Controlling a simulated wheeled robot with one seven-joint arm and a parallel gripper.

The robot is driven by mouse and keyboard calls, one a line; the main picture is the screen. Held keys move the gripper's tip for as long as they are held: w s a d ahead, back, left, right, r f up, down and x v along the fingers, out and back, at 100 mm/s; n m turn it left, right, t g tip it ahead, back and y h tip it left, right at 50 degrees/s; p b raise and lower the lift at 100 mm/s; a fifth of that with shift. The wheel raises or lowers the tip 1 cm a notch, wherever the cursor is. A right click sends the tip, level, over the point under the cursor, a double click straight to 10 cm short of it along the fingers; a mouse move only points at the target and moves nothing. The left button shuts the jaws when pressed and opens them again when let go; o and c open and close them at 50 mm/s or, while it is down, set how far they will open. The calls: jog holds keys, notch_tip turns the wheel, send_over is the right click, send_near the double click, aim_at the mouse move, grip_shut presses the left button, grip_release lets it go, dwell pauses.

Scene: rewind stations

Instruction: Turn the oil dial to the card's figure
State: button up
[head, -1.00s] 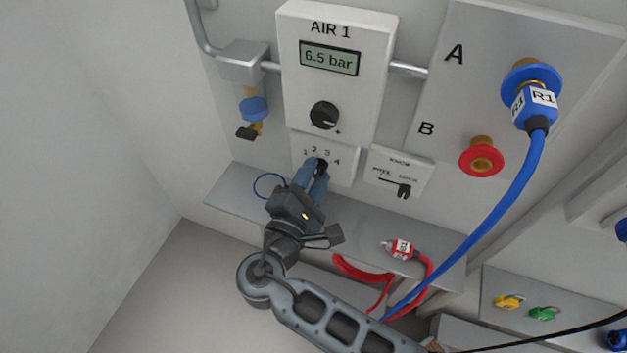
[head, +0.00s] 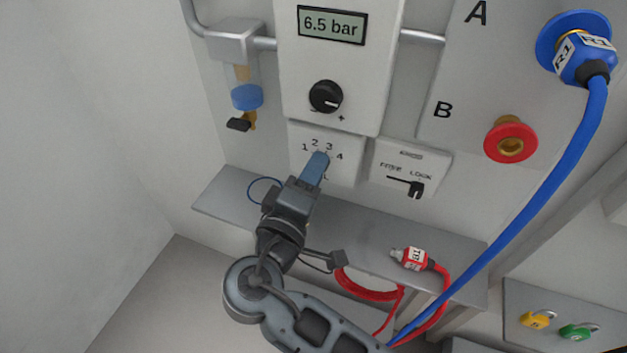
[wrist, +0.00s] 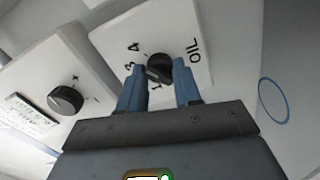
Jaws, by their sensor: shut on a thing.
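The oil dial is a small dark knob (wrist: 159,68) on a white plate (head: 351,170) with the figures 1 to 4. The plate also shows in the wrist view (wrist: 110,35), with the word OIL. My gripper (head: 319,158) reaches the knob from below in the head view. In the wrist view my gripper (wrist: 158,75) has a blue finger on each side of the knob and is shut on it. The fingers hide the knob in the head view. I cannot tell which figure it points to. I see no card with a figure.
The AIR 1 box, reading 6.5 bar (head: 332,25), has a black knob (head: 326,96) just above the dial. A lock slider plate (head: 428,165) is at the right. A grey shelf (head: 350,225) runs below, with a red-tagged plug (head: 413,258). A blue hose (head: 540,190) hangs right.

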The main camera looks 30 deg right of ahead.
jog(key=shift+f+m+b, duration=0.1)
jog(key=shift+m+b, duration=0.3)
jog(key=shift+m, duration=0.1)
jog(key=o, duration=1)
jog(key=shift+o, duration=0.2)
jog(key=v, duration=0.8)
